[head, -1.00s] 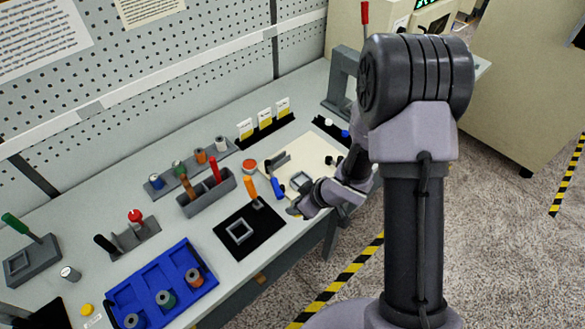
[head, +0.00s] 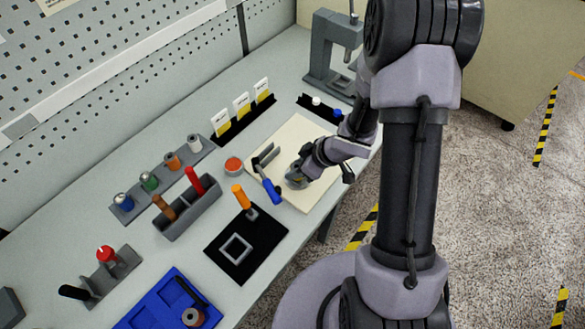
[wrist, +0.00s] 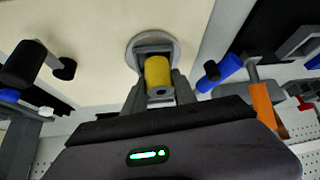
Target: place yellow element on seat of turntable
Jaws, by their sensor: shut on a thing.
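The yellow element (wrist: 158,72) is a short cylinder, held between the fingers of my gripper (wrist: 152,88) in the wrist view. The round grey turntable (wrist: 172,46) lies right behind the element in that view, on the cream board. Its seat is mostly hidden by the element and fingers, so I cannot tell whether the element touches it. In the head view my gripper (head: 297,178) is low over the cream board (head: 298,133) and covers most of the turntable.
A blue-handled clamp (head: 270,190) stands close left of my gripper. A black mat (head: 264,249) with a grey square frame and an orange-handled tool lies nearer the front.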

